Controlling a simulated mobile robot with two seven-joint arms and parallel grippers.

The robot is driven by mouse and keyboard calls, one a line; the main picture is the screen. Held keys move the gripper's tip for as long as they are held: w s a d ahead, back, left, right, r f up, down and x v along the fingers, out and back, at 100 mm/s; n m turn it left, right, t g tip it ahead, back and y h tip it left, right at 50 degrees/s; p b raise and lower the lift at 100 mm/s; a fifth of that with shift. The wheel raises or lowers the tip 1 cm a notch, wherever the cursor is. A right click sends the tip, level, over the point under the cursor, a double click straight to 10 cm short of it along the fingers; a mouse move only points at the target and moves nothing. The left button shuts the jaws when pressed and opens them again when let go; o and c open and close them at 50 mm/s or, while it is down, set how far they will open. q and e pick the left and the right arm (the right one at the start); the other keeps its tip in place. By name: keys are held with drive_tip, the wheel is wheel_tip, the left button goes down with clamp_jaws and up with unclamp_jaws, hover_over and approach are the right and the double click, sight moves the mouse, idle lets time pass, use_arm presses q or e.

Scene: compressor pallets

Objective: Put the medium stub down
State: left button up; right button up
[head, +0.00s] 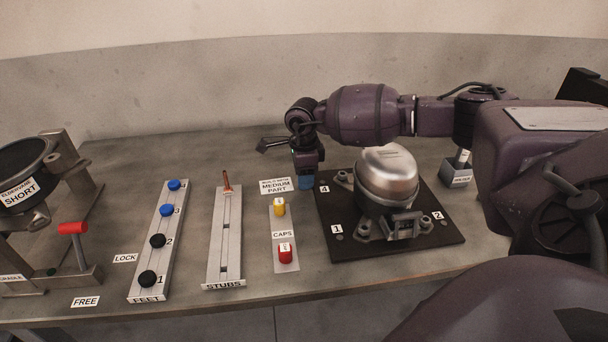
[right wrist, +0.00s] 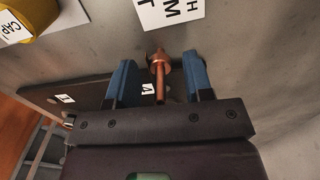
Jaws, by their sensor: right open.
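My right gripper (head: 305,182) points down just left of the black plate's far left corner, its blue fingers low over the table. In the right wrist view it is open (right wrist: 158,88), with a finger on each side of a copper-coloured stub (right wrist: 160,72). The stub has a wide collar and a thin stem, and gaps show between it and both fingers. I cannot tell exactly what it rests on. In the head view this stub is hidden by the gripper. Another copper stub (head: 226,181) stands at the far end of the STUBS rack (head: 223,262). My left gripper is not in view.
A metal compressor (head: 387,178) stands on the black plate (head: 345,247). The medium part card (head: 275,187) lies close left of the gripper. Yellow (head: 279,207) and red (head: 285,252) caps stand on their strip. The FEET rack (head: 150,255) and a clamp (head: 72,230) are further left.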

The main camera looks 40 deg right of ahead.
drive_tip(key=shift+r, duration=0.25)
wheel_tip(320, 180, up, 11)
drive_tip(key=shift+f+p, duration=0.15)
drive_tip(key=shift+p, duration=0.45)
drive_tip(key=shift+r, duration=0.55)
